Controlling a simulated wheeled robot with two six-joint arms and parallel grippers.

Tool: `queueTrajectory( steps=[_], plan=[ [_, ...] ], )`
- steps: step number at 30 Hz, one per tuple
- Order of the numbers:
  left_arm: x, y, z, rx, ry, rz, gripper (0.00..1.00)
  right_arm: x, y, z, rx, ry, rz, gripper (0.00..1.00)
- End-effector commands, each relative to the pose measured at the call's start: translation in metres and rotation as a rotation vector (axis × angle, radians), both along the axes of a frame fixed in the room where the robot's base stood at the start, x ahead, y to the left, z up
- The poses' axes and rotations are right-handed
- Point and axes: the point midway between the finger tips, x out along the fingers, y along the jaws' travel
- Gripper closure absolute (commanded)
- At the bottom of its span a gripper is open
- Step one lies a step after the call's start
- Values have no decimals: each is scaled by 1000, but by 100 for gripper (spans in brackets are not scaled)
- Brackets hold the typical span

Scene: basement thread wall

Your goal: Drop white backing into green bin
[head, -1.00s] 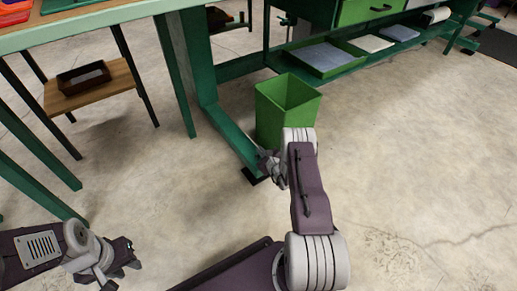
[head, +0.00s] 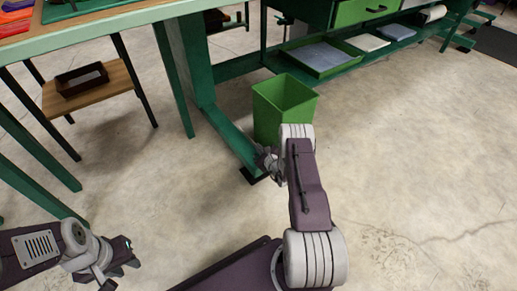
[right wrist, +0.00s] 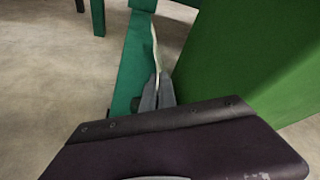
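The green bin (head: 268,118) stands open-topped on the floor beside the workbench leg; the part of its inside that shows looks empty. Its green wall fills the right of the right wrist view (right wrist: 245,60). My right gripper (head: 267,160) is low beside the bin's near left side, outside it. In the right wrist view its fingers (right wrist: 157,88) are together on a thin pale sheet seen edge-on, which looks like the white backing (right wrist: 155,48). My left gripper (head: 130,256) is at the lower left, far from the bin; its finger gap is unclear.
A green bench leg and foot rail (head: 222,128) run close to the bin's left. A wooden stool (head: 100,90) with a dark tray stands at the left. A low green shelf (head: 385,52) is behind the bin. The floor at the right is clear.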

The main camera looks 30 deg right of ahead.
Motion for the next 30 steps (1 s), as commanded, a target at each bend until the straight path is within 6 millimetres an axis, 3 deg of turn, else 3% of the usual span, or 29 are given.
queueTrajectory(
  steps=[1,8,19,23,26,30],
  plan=[
    [0,0,19,0,0,0,70,0,0,22,-1,-1,0,100],
    [0,0,62,0,0,0,70,0,0,77,0,-1,0,100],
    [0,0,63,0,0,0,70,0,0,81,0,-1,2,100],
    [0,0,73,0,0,0,70,-2,7,100,-2,-3,46,100],
    [0,0,93,0,0,0,70,-9,22,135,-2,-2,141,100],
    [0,0,128,0,0,0,70,-35,60,204,-2,-4,353,100]
  ],
)
